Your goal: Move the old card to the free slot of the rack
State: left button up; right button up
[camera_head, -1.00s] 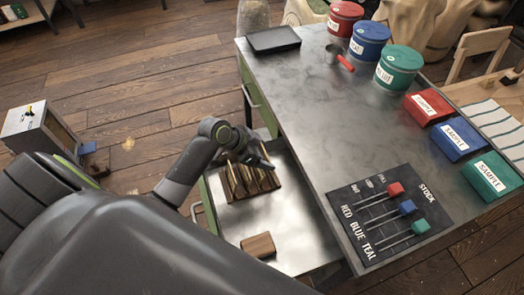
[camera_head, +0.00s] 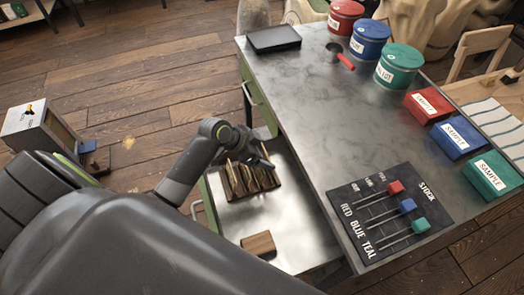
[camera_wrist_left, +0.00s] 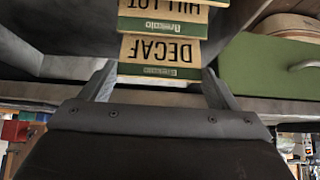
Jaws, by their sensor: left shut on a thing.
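The rack (camera_head: 234,195) is a dark wooden holder with several upright tan cards, standing in the open drawer beside the table. My left gripper (camera_head: 262,163) is over the rack's right part and hides some of it. In the left wrist view its fingers (camera_wrist_left: 158,85) are shut on the sides of a tan card with a green band reading DECAF (camera_wrist_left: 160,50), upside down. Behind it is another card, its lettering partly cut off, like HILL LOT (camera_wrist_left: 163,12). I cannot make out the free slot or which card is old. My right gripper is not in view.
A brown wooden block (camera_head: 258,244) lies in the drawer (camera_head: 290,225). On the table are a slider board (camera_head: 375,235), sample boxes (camera_head: 459,138), lidded tins (camera_head: 398,68), a red-handled scoop (camera_head: 343,60) and a black tray (camera_head: 273,39). The mid-table is clear.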

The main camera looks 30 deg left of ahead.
pick_arm(q)
jog(key=shift+f+b, duration=1.1)
jog(key=shift+f, duration=0.7)
dwell(0.4)
jog(key=o, duration=0.9)
jog(key=shift+c, duration=0.2)
jog(key=v, duration=1.7)
jog(key=shift+r, duration=0.25)
